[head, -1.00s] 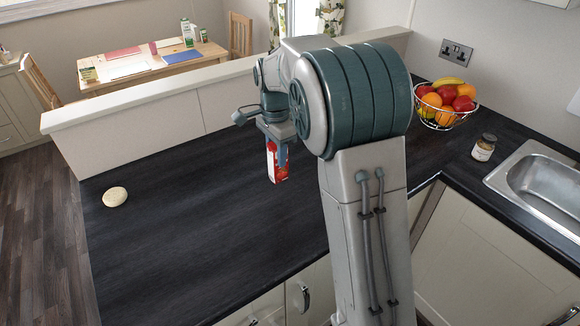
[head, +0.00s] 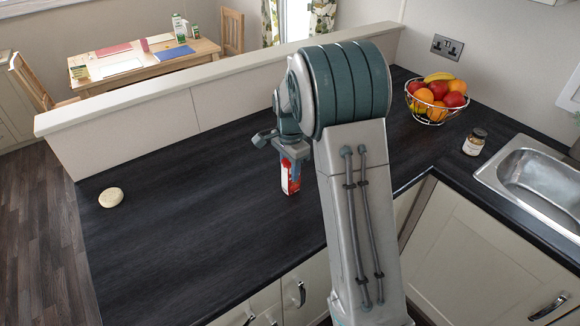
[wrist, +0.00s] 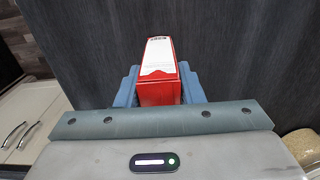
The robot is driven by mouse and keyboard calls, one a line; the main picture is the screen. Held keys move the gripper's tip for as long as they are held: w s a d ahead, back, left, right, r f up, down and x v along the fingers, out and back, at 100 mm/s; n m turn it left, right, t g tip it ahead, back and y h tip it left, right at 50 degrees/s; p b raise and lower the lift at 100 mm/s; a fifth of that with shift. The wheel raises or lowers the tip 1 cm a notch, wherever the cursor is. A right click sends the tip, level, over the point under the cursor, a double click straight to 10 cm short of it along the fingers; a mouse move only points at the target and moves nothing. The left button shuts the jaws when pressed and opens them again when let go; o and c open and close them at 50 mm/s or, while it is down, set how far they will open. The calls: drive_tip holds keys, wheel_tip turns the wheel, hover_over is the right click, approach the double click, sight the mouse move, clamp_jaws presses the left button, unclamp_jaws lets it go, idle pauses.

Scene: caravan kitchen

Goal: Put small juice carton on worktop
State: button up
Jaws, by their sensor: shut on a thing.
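The small juice carton (head: 290,178), red and white, is held upright in my gripper (head: 290,158) over the dark worktop (head: 190,215). The carton's lower end is close to the worktop surface; I cannot tell whether it touches. In the wrist view the carton (wrist: 158,72) sits between the two blue fingers of my gripper (wrist: 158,85), which are shut on its sides. The dark worktop fills the background of that view. In the head view my arm hides part of the worktop to the right of the carton.
A round pale object (head: 111,197) lies at the worktop's left. A fruit bowl (head: 437,101), a jar (head: 475,142) and a sink (head: 535,180) stand to the right. A low ledge (head: 215,90) runs along the back.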

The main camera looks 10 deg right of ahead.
drive_tip(key=o, duration=1.1)
drive_tip(key=shift+f, duration=0.15)
wheel_tip(320, 180, up, 12)
drive_tip(key=shift+r+b, duration=0.1)
drive_tip(key=shift+b, duration=0.4)
drive_tip(key=s+n+t, duration=0.3)
drive_tip(key=s+n, duration=1)
drive_tip(key=s, duration=1.5)
drive_tip(key=shift+f+n, duration=0.4)
drive_tip(key=shift+a, duration=0.1)
